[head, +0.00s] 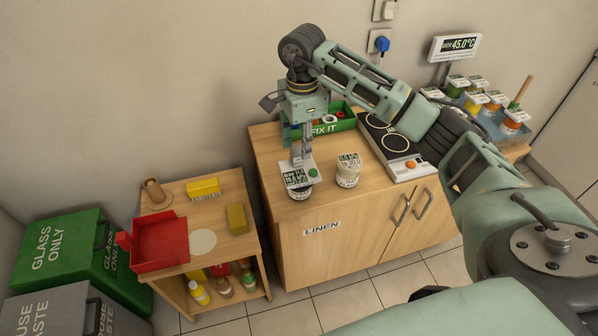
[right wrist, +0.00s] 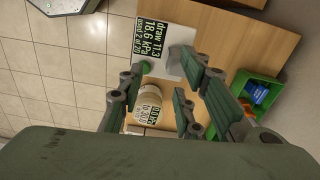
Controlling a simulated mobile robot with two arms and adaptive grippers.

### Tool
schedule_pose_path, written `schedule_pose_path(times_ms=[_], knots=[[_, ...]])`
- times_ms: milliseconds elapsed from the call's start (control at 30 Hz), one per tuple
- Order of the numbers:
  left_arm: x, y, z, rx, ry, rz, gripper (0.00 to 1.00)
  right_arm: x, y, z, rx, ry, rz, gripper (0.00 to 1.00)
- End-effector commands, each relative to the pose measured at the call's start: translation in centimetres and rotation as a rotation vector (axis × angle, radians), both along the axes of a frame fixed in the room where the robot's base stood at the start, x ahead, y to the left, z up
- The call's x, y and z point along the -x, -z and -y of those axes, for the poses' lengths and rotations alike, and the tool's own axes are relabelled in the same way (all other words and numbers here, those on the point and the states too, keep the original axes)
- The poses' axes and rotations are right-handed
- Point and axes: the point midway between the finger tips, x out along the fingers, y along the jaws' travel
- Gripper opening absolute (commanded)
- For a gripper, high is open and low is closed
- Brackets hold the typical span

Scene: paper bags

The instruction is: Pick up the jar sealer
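The jar sealer (head: 298,177) is a white block with a dark readout and a green button. It sits on top of a jar (head: 300,194) at the front left of the wooden cabinet top. My right gripper (head: 303,157) points down just above the sealer. In the right wrist view the sealer (right wrist: 152,36) shows beyond the fingers, with a grey upright part near one fingertip. The right gripper (right wrist: 168,72) has its fingers spread apart; I cannot tell whether one touches the sealer. My left gripper is not in view.
A second jar with a readout (head: 348,170) stands close right of the sealer. A green FIX IT bin (head: 335,124) is behind, a hot plate (head: 392,150) to the right. A lower wooden cart (head: 185,190) with a red tray (head: 160,243) stands left.

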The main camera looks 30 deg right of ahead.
Motion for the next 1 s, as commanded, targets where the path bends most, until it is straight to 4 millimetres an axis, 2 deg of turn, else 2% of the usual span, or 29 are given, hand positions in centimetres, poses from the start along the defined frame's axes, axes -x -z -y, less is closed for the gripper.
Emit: schedule_pose_path(times_ms=[33,133,367,567,700,1000], knots=[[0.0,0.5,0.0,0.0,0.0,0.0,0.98,-0.3,0.3,-0.3,-0.002,0.042,-0.001,0.39],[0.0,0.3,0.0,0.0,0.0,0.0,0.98,-0.4,0.7,-0.4,-0.002,0.088,-0.004,0.48],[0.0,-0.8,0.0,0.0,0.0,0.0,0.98,-0.3,3.0,-0.3,-0.001,0.089,-0.005,0.68],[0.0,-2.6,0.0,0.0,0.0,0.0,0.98,0.0,5.6,-0.2,-0.001,0.088,-0.008,0.86],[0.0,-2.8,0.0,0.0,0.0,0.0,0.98,-0.1,7.4,-0.2,-0.001,0.088,-0.004,0.97],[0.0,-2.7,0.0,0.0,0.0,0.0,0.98,-0.2,7.9,-0.2,0.0,0.086,-0.002,0.95]])
